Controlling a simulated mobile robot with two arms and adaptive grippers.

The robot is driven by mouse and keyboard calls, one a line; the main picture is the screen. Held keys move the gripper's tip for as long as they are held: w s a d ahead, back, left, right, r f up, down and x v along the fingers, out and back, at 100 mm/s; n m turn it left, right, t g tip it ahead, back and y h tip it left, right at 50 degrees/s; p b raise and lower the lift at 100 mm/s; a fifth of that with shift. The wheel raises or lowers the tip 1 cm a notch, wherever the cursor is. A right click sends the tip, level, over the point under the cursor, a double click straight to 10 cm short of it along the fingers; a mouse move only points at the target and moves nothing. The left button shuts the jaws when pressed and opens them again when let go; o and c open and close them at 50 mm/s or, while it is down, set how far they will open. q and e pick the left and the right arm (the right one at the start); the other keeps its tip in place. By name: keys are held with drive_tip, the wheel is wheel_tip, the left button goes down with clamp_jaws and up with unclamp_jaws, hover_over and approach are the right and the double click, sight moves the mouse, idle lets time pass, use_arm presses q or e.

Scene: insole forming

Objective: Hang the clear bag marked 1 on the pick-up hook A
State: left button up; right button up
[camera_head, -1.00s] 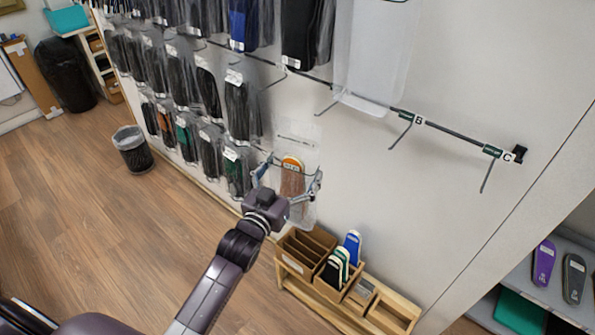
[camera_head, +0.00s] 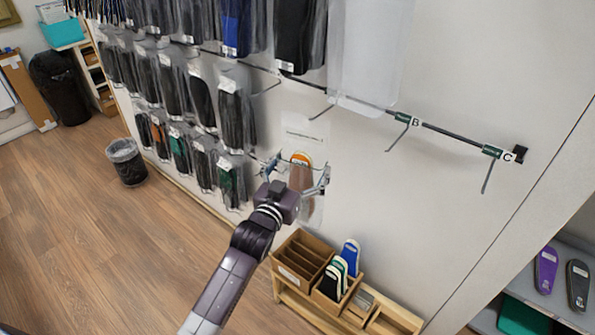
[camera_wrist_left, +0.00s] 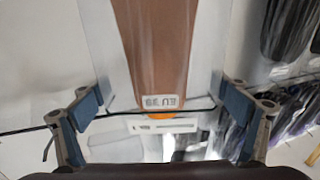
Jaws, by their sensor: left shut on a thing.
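My left gripper (camera_head: 298,172) is shut on a clear bag (camera_head: 301,208), gripping it by its two sides in front of the wall. The bag hangs upright and holds a brown insole with an orange end (camera_head: 301,160). In the left wrist view, the bag (camera_wrist_left: 205,60) lies between the two blue finger pads, and the brown insole (camera_wrist_left: 160,50) has a label reading EU 39, upside down. I cannot read a 1 on the bag. A bare hook (camera_head: 322,112) sticks out above and right of the bag; its letter is hidden. No A label shows. My right gripper is not in view.
Hook B (camera_head: 398,135) and hook C (camera_head: 487,175) are empty on the dark rail. A large clear sheet (camera_head: 368,55) hangs beside them. Filled bags (camera_head: 235,120) crowd the wall to the left. A wooden organiser (camera_head: 297,262) with insoles stands below.

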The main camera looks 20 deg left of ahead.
use_arm(q)
drive_tip(key=shift+w+d+f+b, duration=0.1)
drive_tip(key=shift+w+d+b, duration=0.2)
drive_tip(key=shift+w+b, duration=0.35)
drive_tip(key=shift+w+d+b, duration=0.25)
drive_tip(key=shift+w+b, duration=0.15)
drive_tip(key=shift+w, duration=0.45)
drive_tip(key=shift+w+d+f, duration=0.2)
drive_tip(key=shift+w+f, duration=0.2)
drive_tip(key=shift+w, duration=0.15)
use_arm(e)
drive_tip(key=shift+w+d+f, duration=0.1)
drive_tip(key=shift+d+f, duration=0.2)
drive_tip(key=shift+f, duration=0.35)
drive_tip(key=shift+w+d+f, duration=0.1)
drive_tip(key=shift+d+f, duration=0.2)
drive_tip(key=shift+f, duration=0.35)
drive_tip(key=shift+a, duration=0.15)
